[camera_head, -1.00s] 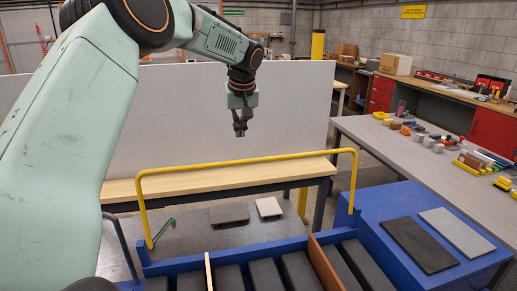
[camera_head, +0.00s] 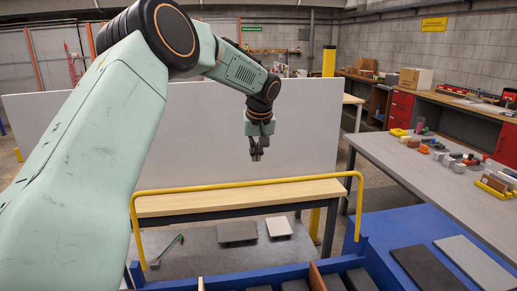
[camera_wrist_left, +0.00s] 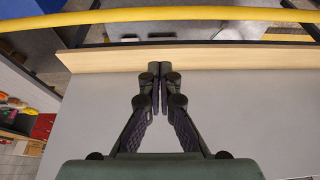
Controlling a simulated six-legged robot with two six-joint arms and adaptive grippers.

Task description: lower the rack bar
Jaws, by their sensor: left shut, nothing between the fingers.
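The yellow rack bar (camera_head: 248,184) stands raised over the blue rack (camera_head: 240,277), its two uprights at the rack's left and right ends. In the left wrist view the bar (camera_wrist_left: 160,15) crosses the top edge, beyond my fingertips. My left gripper (camera_head: 257,155) hangs pointing down, above the bar in the picture and apart from it. In the left wrist view its fingers (camera_wrist_left: 160,70) are together with nothing between them. My right gripper is not in view.
A white panel (camera_head: 60,130) and a wooden-topped bench (camera_head: 240,195) stand behind the bar. Dark and grey boards (camera_head: 428,268) lie on the blue surface at right. A grey table (camera_head: 405,165) with small items is at right.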

